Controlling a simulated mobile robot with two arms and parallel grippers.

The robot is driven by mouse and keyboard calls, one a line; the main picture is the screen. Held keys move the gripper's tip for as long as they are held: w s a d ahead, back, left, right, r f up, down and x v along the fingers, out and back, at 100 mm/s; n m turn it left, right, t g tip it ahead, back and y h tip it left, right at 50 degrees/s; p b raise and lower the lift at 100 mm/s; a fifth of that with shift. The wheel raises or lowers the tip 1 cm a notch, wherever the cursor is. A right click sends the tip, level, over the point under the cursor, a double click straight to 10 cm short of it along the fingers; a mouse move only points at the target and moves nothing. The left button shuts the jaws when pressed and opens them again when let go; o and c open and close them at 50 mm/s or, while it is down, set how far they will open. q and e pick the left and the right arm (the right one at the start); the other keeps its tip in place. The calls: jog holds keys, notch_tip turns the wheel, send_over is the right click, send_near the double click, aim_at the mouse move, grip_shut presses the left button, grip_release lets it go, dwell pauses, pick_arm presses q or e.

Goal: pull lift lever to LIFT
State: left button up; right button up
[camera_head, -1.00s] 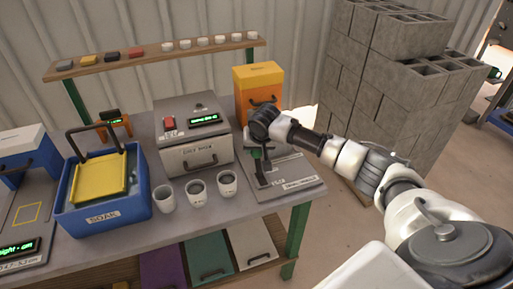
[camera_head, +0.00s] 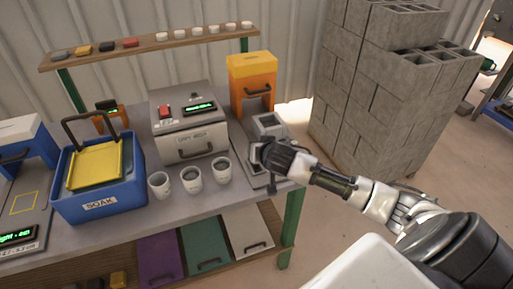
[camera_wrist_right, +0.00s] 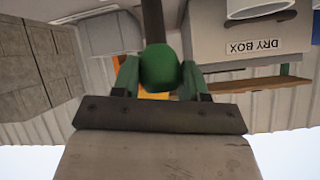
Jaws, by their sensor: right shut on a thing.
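The lever's round green knob (camera_wrist_right: 160,68) shows in the wrist view between the two green fingers of my right gripper (camera_wrist_right: 160,80). The gripper is shut on it. A dark rod (camera_wrist_right: 152,20) runs from the knob to the top of that view. In the head view my right gripper (camera_head: 268,157) is over the right end of the bench, near its front edge, and hides the knob. A grey square hollow part (camera_head: 268,121) stands just behind it, before the orange machine (camera_head: 251,72). My left gripper is not in view.
The dry box (camera_head: 190,130) and several white cups (camera_head: 191,179) stand left of my right gripper. A blue soak tub (camera_head: 98,208) is farther left on the bench (camera_head: 130,222). Stacked concrete blocks (camera_head: 375,110) rise behind my right arm.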

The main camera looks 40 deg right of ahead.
jog(key=shift+s+a+f+t+b, duration=0.15)
jog(key=shift+s+f+t+b, duration=0.1)
jog(key=shift+s+t+b, duration=0.5)
jog(key=shift+s+a+f+t+b, duration=0.15)
jog(key=shift+s+f+t+b, duration=0.1)
jog(key=shift+s+t+b, duration=0.4)
jog(key=shift+w, duration=0.15)
jog(key=o, duration=1.3)
jog(key=b+v, duration=0.1)
jog(key=v, duration=1)
jog(key=shift+w+a+r, duration=0.1)
jog(key=shift+w, duration=0.05)
